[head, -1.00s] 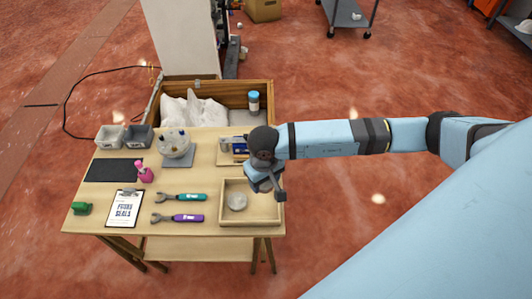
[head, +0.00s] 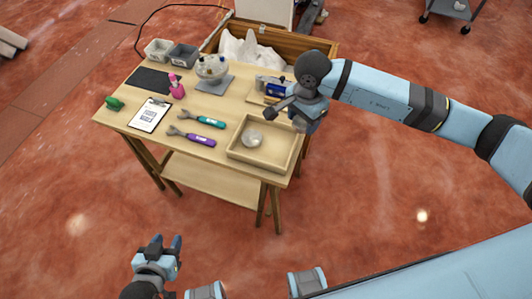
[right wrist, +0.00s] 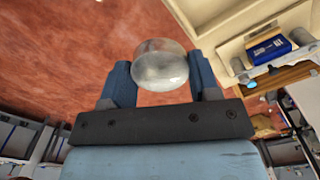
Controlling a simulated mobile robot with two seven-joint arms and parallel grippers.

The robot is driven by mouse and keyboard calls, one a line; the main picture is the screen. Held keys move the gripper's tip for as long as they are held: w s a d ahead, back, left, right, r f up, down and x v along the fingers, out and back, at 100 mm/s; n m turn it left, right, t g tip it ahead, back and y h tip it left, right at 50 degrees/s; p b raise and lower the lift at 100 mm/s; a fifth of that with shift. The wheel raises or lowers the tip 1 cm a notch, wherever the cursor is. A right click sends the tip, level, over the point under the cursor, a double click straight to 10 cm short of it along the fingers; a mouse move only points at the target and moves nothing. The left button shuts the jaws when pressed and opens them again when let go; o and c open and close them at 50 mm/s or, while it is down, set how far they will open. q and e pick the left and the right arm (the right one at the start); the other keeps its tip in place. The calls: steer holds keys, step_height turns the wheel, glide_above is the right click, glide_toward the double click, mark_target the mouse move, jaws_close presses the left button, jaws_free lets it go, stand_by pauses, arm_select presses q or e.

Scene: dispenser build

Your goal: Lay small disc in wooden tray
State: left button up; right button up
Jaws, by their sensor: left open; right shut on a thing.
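The wooden tray (head: 262,162) sits at the front right corner of the workbench. A clear round piece (head: 252,138) lies inside it, left of the middle. My right gripper (head: 300,122) is just above the tray's back right corner in the head view. It is shut on a clear, rounded small disc (right wrist: 160,65), which shows between the blue fingers in the right wrist view. In the head view this disc is mostly hidden by the gripper. My left gripper (head: 166,243) is open and empty, low in front of the bench, away from the tray.
Teal (head: 205,121) and purple (head: 200,139) handled tools lie left of the tray. A blue item (head: 275,89) stands behind it. The tray's right part looks free.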

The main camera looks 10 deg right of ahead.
mark_target(278, 149)
steer(key=w+a+r+m+b, duration=0.2)
steer(key=w+a+m+b, duration=0.35)
steer(key=m+b, duration=0.85)
steer(key=f+m, duration=0.1)
steer(key=f, duration=0.5)
steer(key=f+m+p, duration=0.1)
steer(key=f, duration=0.5)
steer(key=d+f, duration=0.1)
steer(key=f, duration=0.6)
steer(key=shift+w+m, duration=0.1)
steer(key=shift+m, duration=0.3)
steer(key=shift+f, duration=0.35)
arm_select(q)
step_height(278, 149, down, 9)
steer(key=w, duration=0.1)
steer(key=shift+d+f, duration=0.15)
steer(key=shift+d, duration=0.25)
arm_select(e)
steer(key=shift+f, duration=0.15)
steer(key=o, duration=1.1)
steer(key=shift+o, duration=0.2)
